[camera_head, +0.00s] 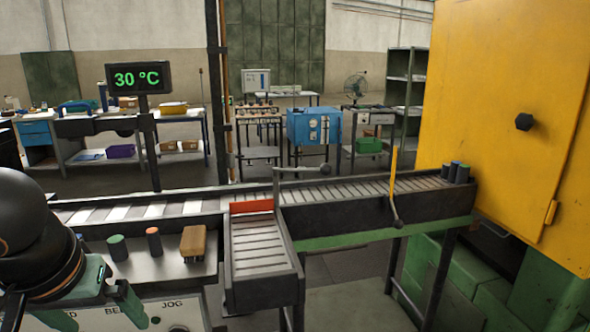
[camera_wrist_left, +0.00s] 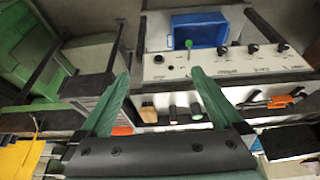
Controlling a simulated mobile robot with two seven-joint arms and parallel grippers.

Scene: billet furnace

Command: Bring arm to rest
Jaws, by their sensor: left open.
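My left gripper (camera_head: 95,312) is at the lower left of the head view, with its dark arm coming in from the left edge. Its green fingers are spread apart. The left wrist view shows them too, with an empty gap between the fingertips (camera_wrist_left: 160,76). In the head view the gripper is close to the control panel (camera_head: 165,312), partly cut off by the bottom edge. My right gripper is in neither view.
A green-topped cylinder (camera_head: 117,247), a red-topped cylinder (camera_head: 154,242) and a brown block (camera_head: 194,242) stand on the shelf. Beyond run the roller conveyor (camera_head: 335,192) and side chute (camera_head: 262,262). The yellow cabinet (camera_head: 490,95) fills the right. A blue tray (camera_wrist_left: 200,32) shows in the wrist view.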

